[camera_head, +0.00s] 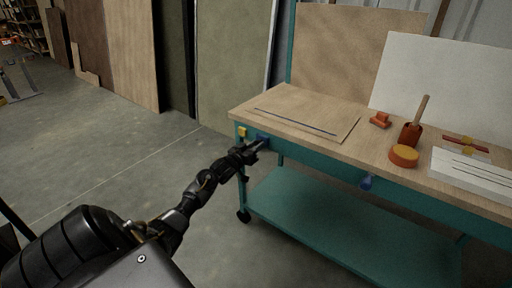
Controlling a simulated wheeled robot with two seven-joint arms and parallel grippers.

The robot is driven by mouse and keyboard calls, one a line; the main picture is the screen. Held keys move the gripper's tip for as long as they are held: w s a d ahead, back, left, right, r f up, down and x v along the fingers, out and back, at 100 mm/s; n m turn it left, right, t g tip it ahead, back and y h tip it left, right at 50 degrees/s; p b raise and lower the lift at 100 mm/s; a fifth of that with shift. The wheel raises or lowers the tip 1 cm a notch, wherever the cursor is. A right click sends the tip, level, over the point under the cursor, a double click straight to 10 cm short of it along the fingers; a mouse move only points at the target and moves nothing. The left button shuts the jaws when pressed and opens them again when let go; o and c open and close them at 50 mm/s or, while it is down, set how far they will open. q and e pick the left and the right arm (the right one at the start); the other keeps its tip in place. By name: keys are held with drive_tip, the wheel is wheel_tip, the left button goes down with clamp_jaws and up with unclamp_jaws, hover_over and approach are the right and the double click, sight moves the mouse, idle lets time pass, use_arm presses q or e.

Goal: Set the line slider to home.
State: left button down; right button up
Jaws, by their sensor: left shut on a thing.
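A workbench (310,160) with a wooden top and teal frame stands right of centre. My left gripper (259,145) is at its front edge near the left corner, shut on a small blue piece (264,139) there. The gripper covers part of this piece, and I cannot tell for sure that it is the line slider. A small yellow piece (242,132) sits on the corner just left of it. Another blue knob (366,183) is on the bench front, further right. My right gripper is not in view.
On the bench lie a thin board with a dark line (295,122), an orange block (380,121), an orange holder (410,135), a round orange-yellow piece (403,156) and a white slotted block (470,171). A teal lower shelf (330,220) is bare.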

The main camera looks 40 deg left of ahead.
use_arm(q)
drive_tip(key=c, duration=1.4)
unclamp_jaws()
drive_tip(key=shift+a+r, duration=0.2)
drive_tip(key=shift+a, duration=0.1)
drive_tip(key=o, duration=0.3)
drive_tip(key=shift+f, duration=0.15)
drive_tip(key=shift+d, duration=0.1)
drive_tip(key=shift+s, duration=0.1)
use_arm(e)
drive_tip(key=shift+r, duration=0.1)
use_arm(q)
drive_tip(key=shift+s, duration=0.35)
drive_tip(key=s+d+p, duration=0.1)
drive_tip(key=s, duration=0.9)
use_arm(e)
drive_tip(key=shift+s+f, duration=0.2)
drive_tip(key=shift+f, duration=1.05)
use_arm(q)
drive_tip(key=shift+w, duration=0.1)
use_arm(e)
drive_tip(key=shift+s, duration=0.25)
